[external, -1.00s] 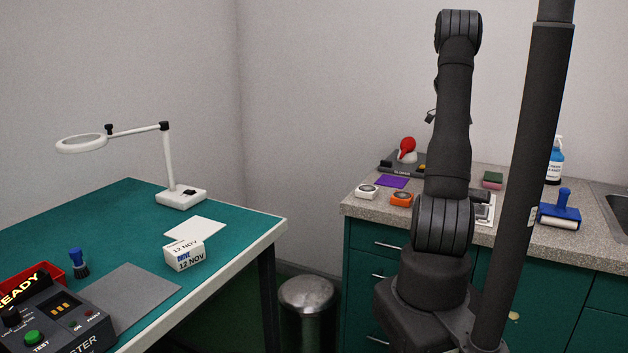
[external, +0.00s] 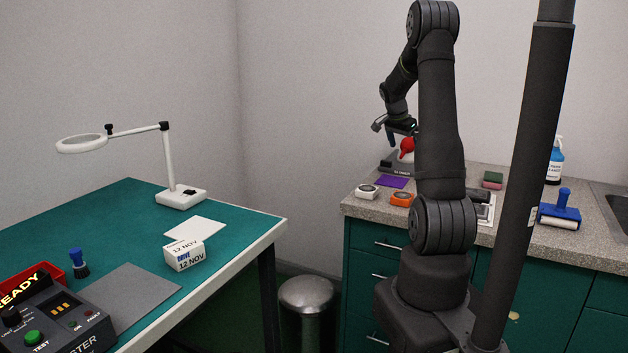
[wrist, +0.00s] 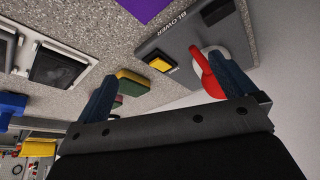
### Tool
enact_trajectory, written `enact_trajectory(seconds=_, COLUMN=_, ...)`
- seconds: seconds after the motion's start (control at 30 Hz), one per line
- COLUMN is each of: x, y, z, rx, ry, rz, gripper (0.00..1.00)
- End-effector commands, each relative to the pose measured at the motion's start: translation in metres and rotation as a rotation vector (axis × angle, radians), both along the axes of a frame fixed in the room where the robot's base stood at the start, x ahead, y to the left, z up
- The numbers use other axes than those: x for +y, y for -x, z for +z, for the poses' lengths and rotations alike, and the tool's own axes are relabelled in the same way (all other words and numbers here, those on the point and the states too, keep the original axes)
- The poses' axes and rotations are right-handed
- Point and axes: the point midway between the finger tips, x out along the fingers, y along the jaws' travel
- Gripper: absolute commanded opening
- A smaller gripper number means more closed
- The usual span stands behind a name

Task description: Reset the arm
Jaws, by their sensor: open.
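My gripper (external: 390,136) hangs in the air above the back left of the grey counter in the external view, in front of the red-topped blower. In the wrist view my gripper (wrist: 172,98) shows two blue fingers spread wide with nothing held between them. Beyond the fingers lie the blower's dark base (wrist: 165,50) and its red part (wrist: 205,72), which the right finger partly overlaps. The external view shows the red part (external: 407,145) just below and right of my fingers. I cannot judge the exact gap between them.
The counter (external: 480,234) holds a purple mat (external: 392,182), a white device (external: 367,192), an orange device (external: 401,200), a sponge (external: 492,180), a blue roller (external: 561,210) and a bottle (external: 554,163). The green bench (external: 100,222) at left has a magnifier lamp (external: 182,197) and a box (external: 184,254).

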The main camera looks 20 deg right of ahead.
Motion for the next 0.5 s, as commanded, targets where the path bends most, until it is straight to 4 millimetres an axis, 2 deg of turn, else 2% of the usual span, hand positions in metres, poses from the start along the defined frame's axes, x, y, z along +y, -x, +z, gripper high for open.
enact_trajectory(seconds=0.1, x=0.024, y=-0.01, z=-0.002, rx=-0.001, ry=0.0, rz=0.108, gripper=1.0)
enact_trajectory(seconds=0.5, x=0.091, y=-0.048, z=-0.008, rx=0.001, ry=0.001, rz=0.483, gripper=1.0)
